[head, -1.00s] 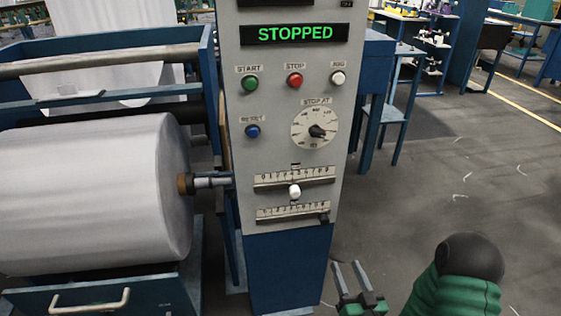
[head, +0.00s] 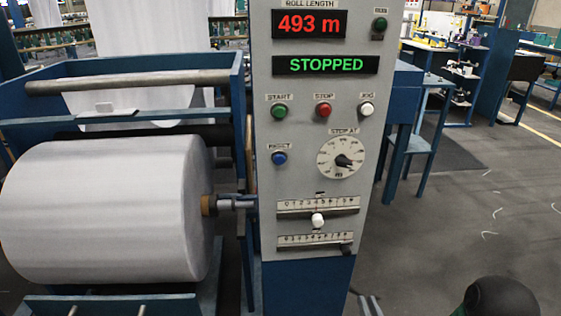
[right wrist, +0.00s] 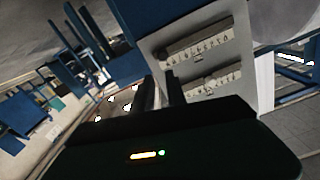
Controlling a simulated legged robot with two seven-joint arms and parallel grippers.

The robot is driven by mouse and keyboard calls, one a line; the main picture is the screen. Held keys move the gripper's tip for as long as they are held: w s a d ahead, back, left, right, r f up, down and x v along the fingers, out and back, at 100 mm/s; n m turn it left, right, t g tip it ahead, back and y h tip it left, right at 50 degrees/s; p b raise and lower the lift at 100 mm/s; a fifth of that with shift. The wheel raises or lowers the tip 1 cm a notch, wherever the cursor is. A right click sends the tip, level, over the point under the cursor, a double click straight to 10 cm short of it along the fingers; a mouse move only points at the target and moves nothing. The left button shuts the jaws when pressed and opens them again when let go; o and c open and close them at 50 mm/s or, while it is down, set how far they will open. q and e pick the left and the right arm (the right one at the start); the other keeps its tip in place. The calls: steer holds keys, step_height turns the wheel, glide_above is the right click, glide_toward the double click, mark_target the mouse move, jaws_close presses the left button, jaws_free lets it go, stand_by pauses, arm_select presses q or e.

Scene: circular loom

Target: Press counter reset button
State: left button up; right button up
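The blue reset button (head: 279,158) sits on the grey control panel (head: 300,235), under a label, below the green start button (head: 279,111). The roll length counter (head: 309,24) reads 493 m in red. The display below it (head: 325,65) reads STOPPED in green. My right gripper (head: 369,304) shows only its fingertips at the bottom edge of the head view, low and right of the panel, apart from the button. In the right wrist view its two fingers (right wrist: 160,90) stand apart with nothing between them, near the panel's lower scales. My left gripper is not in view.
A red stop button (head: 324,110), a white jog button (head: 366,109) and a stop-at dial (head: 341,158) are near the reset button. A white fabric roll (head: 110,210) lies left of the panel. Open floor (head: 450,220) lies to the right.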

jaws_close()
stand_by(1.3)
